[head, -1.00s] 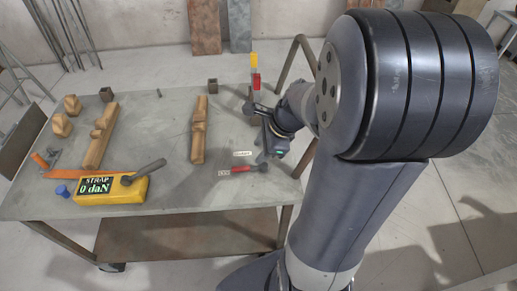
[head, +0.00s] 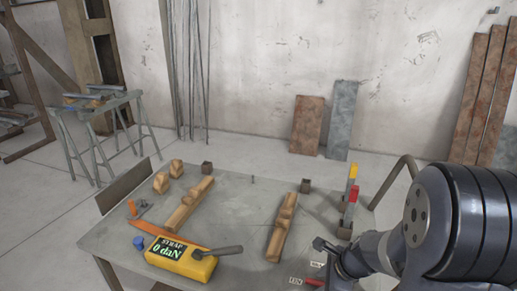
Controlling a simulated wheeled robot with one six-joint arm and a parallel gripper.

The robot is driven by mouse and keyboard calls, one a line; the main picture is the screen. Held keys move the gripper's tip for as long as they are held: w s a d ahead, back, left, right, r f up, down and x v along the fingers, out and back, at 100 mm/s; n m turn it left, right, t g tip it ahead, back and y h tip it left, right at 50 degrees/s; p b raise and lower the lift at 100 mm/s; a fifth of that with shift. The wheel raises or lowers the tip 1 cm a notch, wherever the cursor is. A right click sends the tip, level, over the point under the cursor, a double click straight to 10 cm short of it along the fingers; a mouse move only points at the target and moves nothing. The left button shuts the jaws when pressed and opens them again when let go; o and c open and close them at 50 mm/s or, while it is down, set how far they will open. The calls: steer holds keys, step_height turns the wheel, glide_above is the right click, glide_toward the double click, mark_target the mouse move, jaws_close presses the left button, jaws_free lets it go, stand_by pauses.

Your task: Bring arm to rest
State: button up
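My arm reaches in from the lower right of the head view, and its large dark joint is at the right edge. My gripper (head: 322,244) is over the right part of the grey table (head: 240,200), close to a red-ended tool (head: 314,282) and a post with red and yellow blocks (head: 350,195). The gripper is small and partly hidden by my wrist, so its fingers cannot be told apart. I see nothing clearly held in it.
Two notched wooden blocks (head: 189,205) (head: 281,228) lie on the table. A yellow strap gauge (head: 178,262) reading 0 daN has a dark handle. Small wooden pieces (head: 161,182) and a dark cube (head: 207,167) sit behind.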

steer(key=shift+s+r+n, duration=0.1)
steer(key=shift+s+n, duration=0.25)
steer(key=shift+n, duration=0.25)
